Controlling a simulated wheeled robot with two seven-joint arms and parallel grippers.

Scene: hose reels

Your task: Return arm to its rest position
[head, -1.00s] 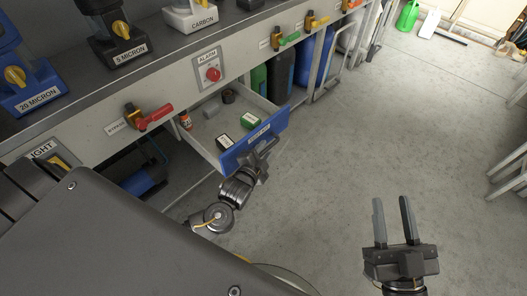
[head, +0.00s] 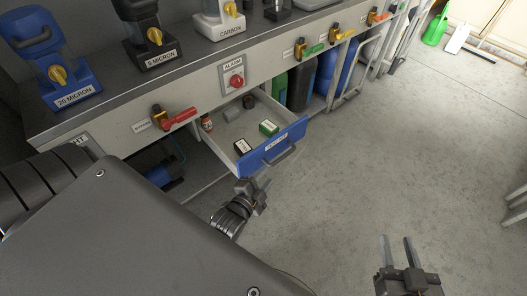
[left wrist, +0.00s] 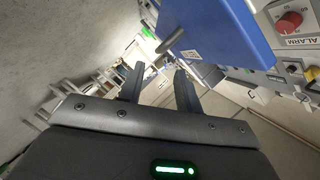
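My left gripper (head: 258,186) is below and in front of the open drawer's blue front (head: 262,150), apart from its dark bar handle (head: 284,157). In the left wrist view its two fingers (left wrist: 157,82) are spread with nothing between them, and the blue drawer front (left wrist: 215,25) is just beyond them. My right gripper (head: 398,250) is at the lower right over bare floor, its fingers apart and empty.
The bench carries a red-handled valve (head: 180,119), an alarm button (head: 236,81) and filter housings. Open concrete floor (head: 380,150) lies to the right.

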